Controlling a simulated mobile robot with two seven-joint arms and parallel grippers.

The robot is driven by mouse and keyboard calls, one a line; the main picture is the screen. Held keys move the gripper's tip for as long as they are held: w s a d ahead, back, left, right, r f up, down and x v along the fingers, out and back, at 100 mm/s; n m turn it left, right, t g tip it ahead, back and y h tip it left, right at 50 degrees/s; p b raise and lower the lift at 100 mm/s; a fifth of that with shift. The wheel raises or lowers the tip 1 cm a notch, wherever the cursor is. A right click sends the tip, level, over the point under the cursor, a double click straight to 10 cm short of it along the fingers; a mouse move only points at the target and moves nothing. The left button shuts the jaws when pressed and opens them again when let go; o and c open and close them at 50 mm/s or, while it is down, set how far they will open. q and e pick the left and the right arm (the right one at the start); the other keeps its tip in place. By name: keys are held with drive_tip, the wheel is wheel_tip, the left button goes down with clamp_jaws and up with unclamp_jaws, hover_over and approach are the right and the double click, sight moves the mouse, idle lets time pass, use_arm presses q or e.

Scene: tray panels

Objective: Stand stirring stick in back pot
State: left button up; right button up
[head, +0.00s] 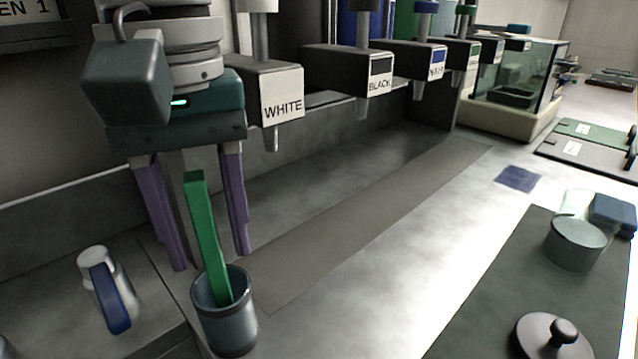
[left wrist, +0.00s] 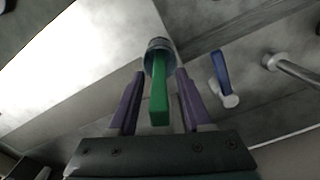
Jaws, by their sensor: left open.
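A green stirring stick (head: 207,235) stands tilted in a grey-blue pot (head: 231,325) at the lower left of the head view. My left gripper (head: 211,260) is above the pot, pointing down, open. Its purple fingers are on either side of the stick with visible gaps. In the left wrist view the stick (left wrist: 159,92) lies between the fingers of the gripper (left wrist: 160,74), with the pot (left wrist: 160,46) beyond. The stick's lower end is hidden inside the pot. I cannot tell whether this is the back pot. My right gripper is not in view.
A blue-handled white object (head: 110,290) is left of the pot. Dispensers, including WHITE (head: 283,95) and BLACK (head: 380,75), line the wall. A dark panel (head: 480,300) at right bears a grey-green cylinder (head: 574,245) and a knobbed lid (head: 550,340).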

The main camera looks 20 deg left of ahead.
use_arm(q)
wheel_tip(320, 180, up, 12)
drive_tip(key=p, duration=0.7)
drive_tip(key=shift+r+p, duration=0.15)
drive_tip(key=shift+p, duration=0.25)
